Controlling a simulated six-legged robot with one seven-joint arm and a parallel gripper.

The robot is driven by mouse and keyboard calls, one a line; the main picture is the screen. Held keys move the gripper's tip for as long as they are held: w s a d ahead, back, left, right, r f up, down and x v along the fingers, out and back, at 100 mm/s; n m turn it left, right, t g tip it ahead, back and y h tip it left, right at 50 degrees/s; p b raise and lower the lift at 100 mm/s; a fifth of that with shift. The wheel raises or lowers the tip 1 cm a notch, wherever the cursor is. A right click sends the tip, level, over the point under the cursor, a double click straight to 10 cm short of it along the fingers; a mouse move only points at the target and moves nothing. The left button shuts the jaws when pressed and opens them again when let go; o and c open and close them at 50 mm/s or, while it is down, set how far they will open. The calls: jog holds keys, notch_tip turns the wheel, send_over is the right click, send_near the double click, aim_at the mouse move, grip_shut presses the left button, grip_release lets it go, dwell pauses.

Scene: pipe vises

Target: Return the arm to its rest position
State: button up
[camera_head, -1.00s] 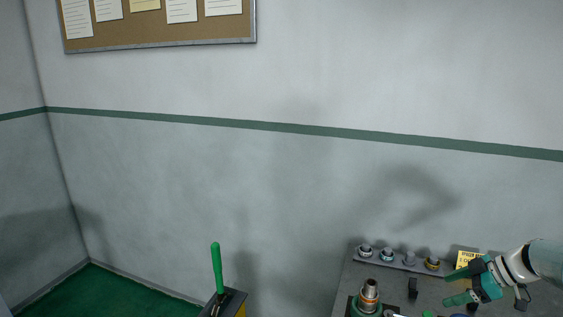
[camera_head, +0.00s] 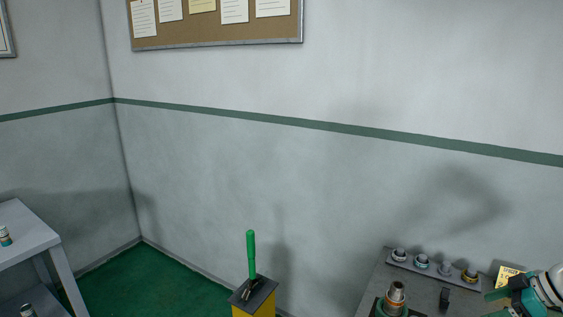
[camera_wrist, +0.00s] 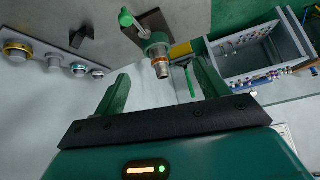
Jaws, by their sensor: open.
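My gripper (camera_head: 492,304) is at the lower right edge of the head view, over the right part of a grey workbench (camera_head: 424,289). In the wrist view my gripper (camera_wrist: 160,85) shows two green fingers spread apart with nothing between them. A green pipe vise (camera_wrist: 156,40) on the bench holds an upright fitting with a copper-coloured ring (camera_wrist: 161,66). The same fitting (camera_head: 396,293) shows at the bottom of the head view, apart from my gripper.
A rail with several fittings (camera_head: 433,266) runs along the bench's back edge. A yellow note (camera_head: 508,274) stands near my gripper. A yellow stand with a green lever (camera_head: 251,256) is left of the bench. A grey table (camera_head: 28,236) stands far left. Green floor (camera_head: 150,281) lies between.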

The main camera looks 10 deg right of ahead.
jog(key=w+a+r+m+g+h, duration=0.1)
jog(key=w+a+r+g+h, duration=0.15)
jog(key=a, duration=0.85)
jog(key=w+a+r+m+g+h, duration=0.1)
jog(key=a+r+m, duration=0.15)
jog(key=a, duration=0.95)
jog(key=s+a+r+m+t+h, duration=0.1)
jog(key=s+a+m, duration=0.1)
jog(key=s+a, duration=0.4)
jog(key=s+a+r+m+t+h, duration=0.1)
jog(key=s+a, duration=0.5)
jog(key=a, duration=0.6)
jog(key=shift+a+r+m+t, duration=0.25)
jog(key=shift+r+m+t, duration=0.2)
jog(key=shift+r+t, duration=0.25)
